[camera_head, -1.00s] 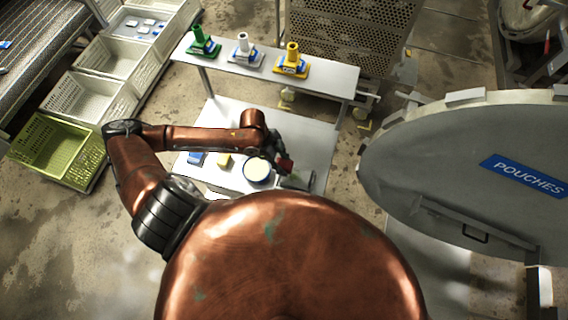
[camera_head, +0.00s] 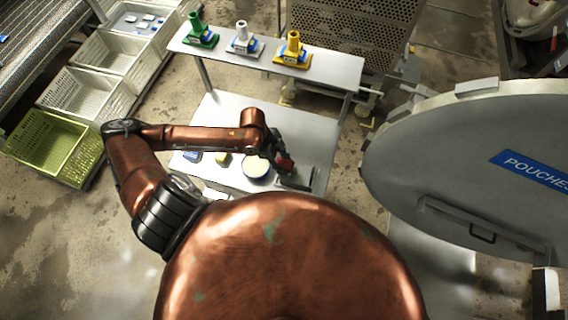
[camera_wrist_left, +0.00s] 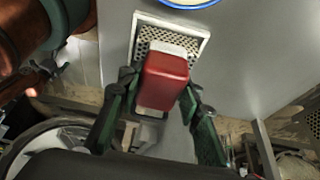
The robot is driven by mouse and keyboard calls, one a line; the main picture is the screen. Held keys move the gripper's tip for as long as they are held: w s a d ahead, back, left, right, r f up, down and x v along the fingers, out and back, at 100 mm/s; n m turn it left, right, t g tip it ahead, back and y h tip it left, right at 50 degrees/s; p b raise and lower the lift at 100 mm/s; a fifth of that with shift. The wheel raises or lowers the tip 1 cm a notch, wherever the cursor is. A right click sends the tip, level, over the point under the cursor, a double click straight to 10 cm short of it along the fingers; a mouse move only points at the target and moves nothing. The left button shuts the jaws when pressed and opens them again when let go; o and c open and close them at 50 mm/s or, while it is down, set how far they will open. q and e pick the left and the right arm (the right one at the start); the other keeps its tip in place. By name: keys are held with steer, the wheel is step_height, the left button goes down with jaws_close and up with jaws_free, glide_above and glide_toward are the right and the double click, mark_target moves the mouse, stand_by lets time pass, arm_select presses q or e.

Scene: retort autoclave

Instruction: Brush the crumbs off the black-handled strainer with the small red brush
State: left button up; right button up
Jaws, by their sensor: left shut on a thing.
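My left gripper (camera_wrist_left: 150,98) is shut on the small red brush (camera_wrist_left: 165,78), which also shows at the arm's end in the head view (camera_head: 284,165). The strainer (camera_wrist_left: 197,42) is a pale-framed rectangle with a perforated face, lying on the table. The brush is over the strainer and hides its middle; I cannot tell whether the bristles touch it. In the head view the strainer shows only as a dark shape (camera_head: 299,180) beside the brush. Its handle and any crumbs cannot be made out. My right gripper is not in view.
A blue-rimmed round bowl (camera_head: 256,167), a yellow block (camera_head: 222,160) and a blue item (camera_head: 192,156) are on the table (camera_head: 310,140). A raised shelf (camera_head: 330,76) behind holds green, white and yellow stands. A large round door (camera_head: 450,170) is at right.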

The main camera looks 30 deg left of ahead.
arm_select(q)
steer(key=shift+f, duration=0.35)
steer(key=shift+f+b, duration=0.35)
steer(key=shift+f, duration=0.25)
steer(key=shift+d, duration=0.1)
